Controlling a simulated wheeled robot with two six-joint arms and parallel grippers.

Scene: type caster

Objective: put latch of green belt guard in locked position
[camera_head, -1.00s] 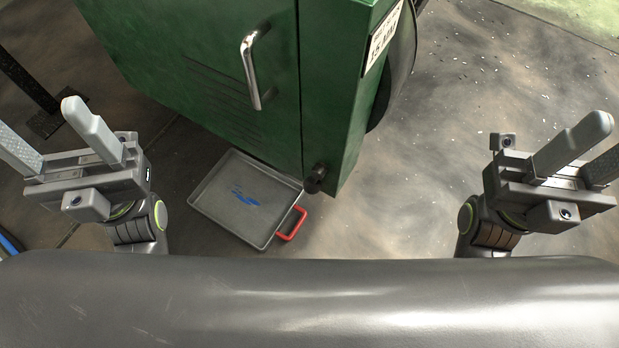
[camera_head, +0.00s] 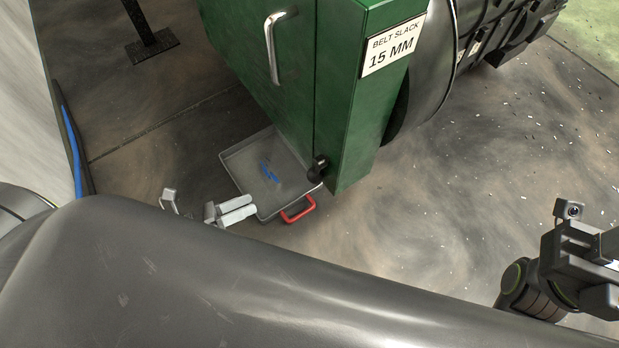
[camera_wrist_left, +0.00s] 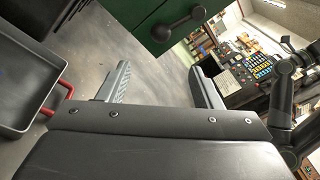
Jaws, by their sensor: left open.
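The green belt guard (camera_head: 345,95) stands at the upper middle of the head view, with a chrome handle on its door. Its black latch (camera_head: 317,168) is at the guard's lower edge. In the left wrist view the latch (camera_wrist_left: 178,25) is a dark bar with round ends, lying aslant on the green face (camera_wrist_left: 140,12). My left gripper (camera_head: 252,206) is open and empty, low and left of the latch in the head view. In the left wrist view its two fingers (camera_wrist_left: 159,75) are apart, with the latch beyond them. My right gripper (camera_head: 597,262) is cut off by the right edge; its fingers are hidden.
A grey tray (camera_head: 238,160) with a blue mark and a red handle (camera_head: 298,211) lies on the floor below the guard. A dark cylindrical machine (camera_head: 490,30) stands behind the guard. In the left wrist view a control panel (camera_wrist_left: 248,72) is at right.

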